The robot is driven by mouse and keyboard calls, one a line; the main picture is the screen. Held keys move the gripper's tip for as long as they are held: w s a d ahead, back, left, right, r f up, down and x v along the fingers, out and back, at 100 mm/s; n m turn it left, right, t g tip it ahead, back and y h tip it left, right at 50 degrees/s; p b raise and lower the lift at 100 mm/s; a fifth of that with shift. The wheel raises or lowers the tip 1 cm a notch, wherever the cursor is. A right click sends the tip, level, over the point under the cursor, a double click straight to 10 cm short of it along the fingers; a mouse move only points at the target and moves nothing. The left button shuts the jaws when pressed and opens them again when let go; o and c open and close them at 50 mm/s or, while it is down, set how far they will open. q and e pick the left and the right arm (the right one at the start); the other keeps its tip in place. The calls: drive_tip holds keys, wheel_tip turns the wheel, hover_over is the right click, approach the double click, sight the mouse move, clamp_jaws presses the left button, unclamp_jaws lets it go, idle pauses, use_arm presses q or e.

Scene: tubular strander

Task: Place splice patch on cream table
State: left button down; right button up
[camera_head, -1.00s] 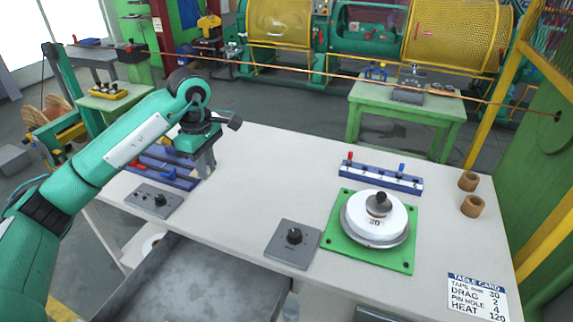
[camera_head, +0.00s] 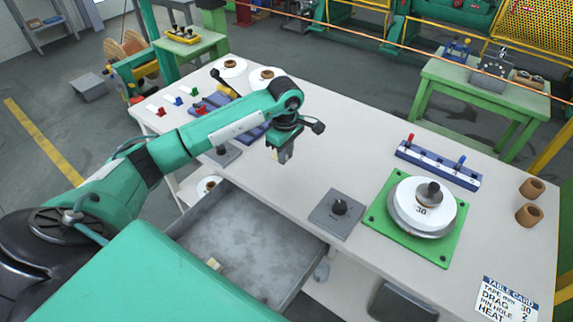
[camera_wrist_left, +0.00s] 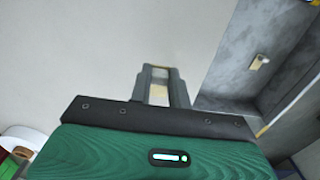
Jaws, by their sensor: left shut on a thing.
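The pale cream table (camera_head: 300,172) fills the middle of the head view. My left gripper (camera_head: 282,158) is above its top, near the open drawer, pointing down. In the left wrist view the gripper (camera_wrist_left: 160,88) is shut on a small pale piece (camera_wrist_left: 158,91), seemingly the splice patch, mostly hidden between the fingers. The tabletop (camera_wrist_left: 90,50) lies below the fingertips; whether the piece touches it I cannot tell. My right gripper is not in view.
A grey drawer (camera_head: 240,228) stands open at the front, holding a small pale block (camera_head: 213,264). A grey knob box (camera_head: 337,212), a green plate (camera_head: 447,245) with a white roll, and a blue pin rack (camera_head: 438,166) stand to the right. The tabletop around the gripper is clear.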

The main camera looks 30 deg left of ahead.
sight(286, 177)
use_arm(q)
wheel_tip(286, 177, down, 3)
drive_tip(key=shift+r, duration=0.2)
wheel_tip(286, 177, down, 3)
drive_tip(key=shift+f+p, duration=0.15)
drive_tip(key=shift+p, duration=0.45)
drive_tip(key=shift+f, duration=0.45)
drive_tip(key=shift+f, duration=0.15)
drive_tip(key=c, duration=1.3)
unclamp_jaws()
